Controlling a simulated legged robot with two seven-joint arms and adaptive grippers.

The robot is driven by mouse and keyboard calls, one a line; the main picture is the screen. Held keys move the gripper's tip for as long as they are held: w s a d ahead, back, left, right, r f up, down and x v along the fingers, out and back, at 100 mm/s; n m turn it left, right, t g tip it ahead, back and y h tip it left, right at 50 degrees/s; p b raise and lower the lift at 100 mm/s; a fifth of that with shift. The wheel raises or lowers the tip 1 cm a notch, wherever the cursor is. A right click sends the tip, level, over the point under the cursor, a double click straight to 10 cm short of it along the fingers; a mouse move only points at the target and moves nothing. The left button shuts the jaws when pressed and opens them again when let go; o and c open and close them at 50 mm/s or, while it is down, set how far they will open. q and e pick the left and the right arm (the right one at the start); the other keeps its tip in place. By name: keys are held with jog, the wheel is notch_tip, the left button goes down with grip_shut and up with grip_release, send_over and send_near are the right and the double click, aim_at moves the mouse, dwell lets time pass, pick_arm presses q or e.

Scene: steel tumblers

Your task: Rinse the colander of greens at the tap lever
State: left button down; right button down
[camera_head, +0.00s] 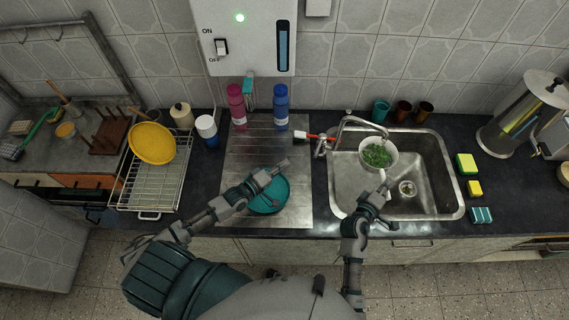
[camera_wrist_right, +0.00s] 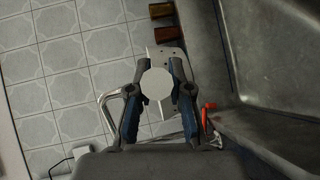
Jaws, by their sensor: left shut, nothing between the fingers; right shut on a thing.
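The white colander (camera_head: 391,163) of greens (camera_head: 376,155) is held over the left part of the sink, beneath the tap spout (camera_head: 362,122). My right gripper (camera_head: 384,184) is shut at the colander's near side. In the right wrist view a pale round piece (camera_wrist_right: 156,84) sits between the fingers (camera_wrist_right: 158,92); most of the colander is hidden there. The tap lever (camera_head: 308,136) has a red part and a pale end, left of the tap. My left gripper (camera_head: 282,164) is shut and empty, below and left of the lever, apart from it. I cannot make out running water.
A teal round dish (camera_head: 270,196) lies on the steel drainboard (camera_head: 240,160) under my left forearm. Pink (camera_head: 237,106) and blue (camera_head: 281,106) bottles stand behind. Cups (camera_head: 403,111) stand behind the sink (camera_head: 447,185); sponges (camera_head: 467,164) lie right of it. A dish rack (camera_head: 150,198) is left.

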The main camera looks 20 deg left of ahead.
jog(key=shift+s+r, duration=0.1)
jog(key=shift+s+d+p, duration=0.7)
jog(key=shift+s+d, duration=0.15)
jog(key=shift+s, duration=0.25)
jog(key=shift+s+d+p, duration=0.7)
jog(key=shift+s+d, duration=0.95)
jog(key=shift+s, duration=0.3)
jog(key=s+d+r+p, duration=0.3)
jog(key=r+p, duration=0.1)
jog(key=shift+s+p, duration=0.35)
jog(key=shift+s, duration=0.05)
dwell(0.4)
